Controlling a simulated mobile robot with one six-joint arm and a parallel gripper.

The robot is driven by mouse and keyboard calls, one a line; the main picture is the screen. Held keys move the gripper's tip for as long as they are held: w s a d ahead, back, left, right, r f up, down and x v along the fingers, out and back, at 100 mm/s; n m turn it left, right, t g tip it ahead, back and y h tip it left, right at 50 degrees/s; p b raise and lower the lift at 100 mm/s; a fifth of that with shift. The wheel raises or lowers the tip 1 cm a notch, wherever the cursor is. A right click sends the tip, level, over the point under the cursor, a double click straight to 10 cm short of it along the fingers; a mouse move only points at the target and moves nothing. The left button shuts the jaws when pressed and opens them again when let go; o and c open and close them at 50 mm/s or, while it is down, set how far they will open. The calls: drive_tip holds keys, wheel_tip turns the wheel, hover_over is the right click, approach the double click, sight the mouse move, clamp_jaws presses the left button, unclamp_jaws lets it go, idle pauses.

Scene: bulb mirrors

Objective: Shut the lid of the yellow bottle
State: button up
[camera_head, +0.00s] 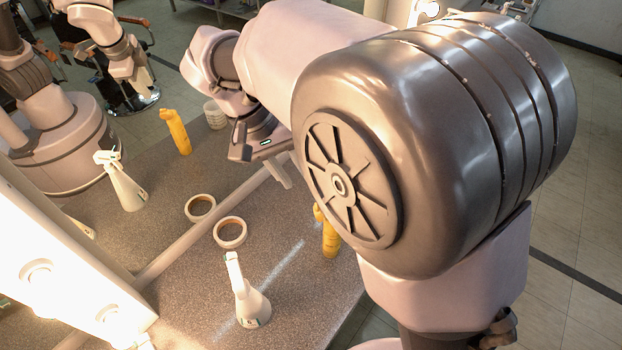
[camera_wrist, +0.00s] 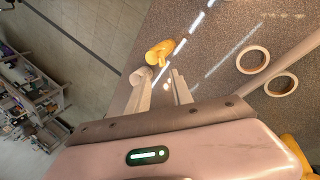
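The yellow bottle (camera_head: 331,241) stands upright near the table's right edge, partly hidden by my arm. A small yellow part, seemingly its lid, sticks out at its upper left, but I cannot tell its exact angle. In the wrist view the yellow bottle (camera_wrist: 161,51) is seen from above, just past the fingertips. My gripper (camera_wrist: 160,76) is open and empty, its two fingers apart and pointing towards the bottle without visibly touching it. In the head view my gripper (camera_head: 284,180) is above the table, left of and behind the bottle, partly covered by my arm.
A white spray bottle (camera_head: 252,306) and a tape roll (camera_head: 230,233) stand left of the yellow bottle. A lit mirror along the table's left repeats them, with a reflected yellow bottle (camera_head: 177,132). The table (camera_head: 290,280) is clear between spray bottle and yellow bottle.

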drive_tip(key=b+x, duration=0.3)
drive_tip(key=x, duration=0.6)
drive_tip(key=shift+f, duration=0.4)
drive_tip(key=shift+d, duration=0.1)
clamp_jaws()
